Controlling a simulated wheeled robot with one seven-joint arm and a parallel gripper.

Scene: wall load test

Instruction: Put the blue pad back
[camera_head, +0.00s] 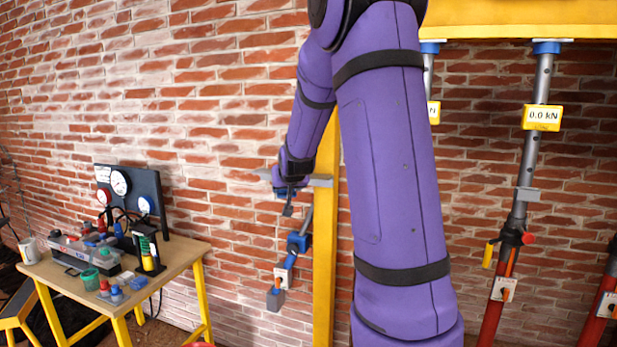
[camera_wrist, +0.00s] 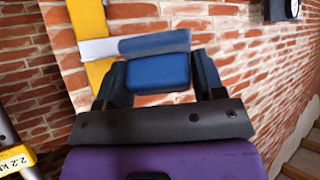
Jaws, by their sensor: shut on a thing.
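The blue pad (camera_wrist: 158,74) sits between the two fingers of my gripper (camera_wrist: 160,80) in the wrist view. My gripper is shut on it. Just beyond the pad is a grey bracket (camera_wrist: 98,48) on a yellow post (camera_wrist: 92,20), with a grey-blue piece (camera_wrist: 155,42) at its end. Whether the pad touches that piece I cannot tell. In the head view my gripper (camera_head: 289,198) is beside the grey bracket (camera_head: 321,181), left of the yellow post (camera_head: 325,250). The pad is small there and partly hidden by the gripper.
A grey-blue prop (camera_head: 298,243) hangs low beside the post. Other props (camera_head: 537,80) with yellow displays stand at right under a yellow beam (camera_head: 520,18). A workbench (camera_head: 176,266) with tools and gauges stands at left. Brick wall lies behind everything. My arm hides the middle.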

